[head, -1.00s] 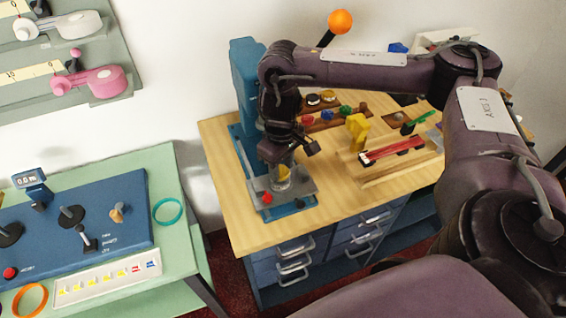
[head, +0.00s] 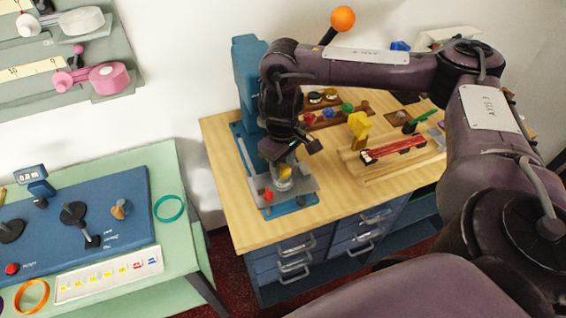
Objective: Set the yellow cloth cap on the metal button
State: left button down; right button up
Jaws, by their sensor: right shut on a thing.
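My right gripper (head: 281,161) reaches down over the grey plate of a blue press. It is shut on a small yellow thing, the yellow cloth cap (head: 285,171), of which only a little shows below the fingers. Under it a small round silvery piece, seemingly the metal button (head: 284,184), stands on the grey plate (head: 307,188). The gripper is upright above it. Whether the cap touches the button cannot be told at this size. My left gripper is not in view.
The blue press column (head: 247,75) rises close behind my right gripper. A red knob (head: 268,196) is at the plate's front left. A wooden rack (head: 366,178) with a yellow block (head: 359,126) stands to the right. A green console table (head: 178,250) is at the left.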

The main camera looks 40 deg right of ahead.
jog(key=shift+f, duration=0.6)
dwell(0.5)
jog(key=o, duration=0.8)
jog(key=shift+c, duration=0.2)
jog(key=shift+r, duration=0.1)
notch_tip(320, 180, up, 8)
jog(key=p, duration=0.2)
jog(key=shift+f+p, duration=0.2)
jog(key=shift+p, duration=0.1)
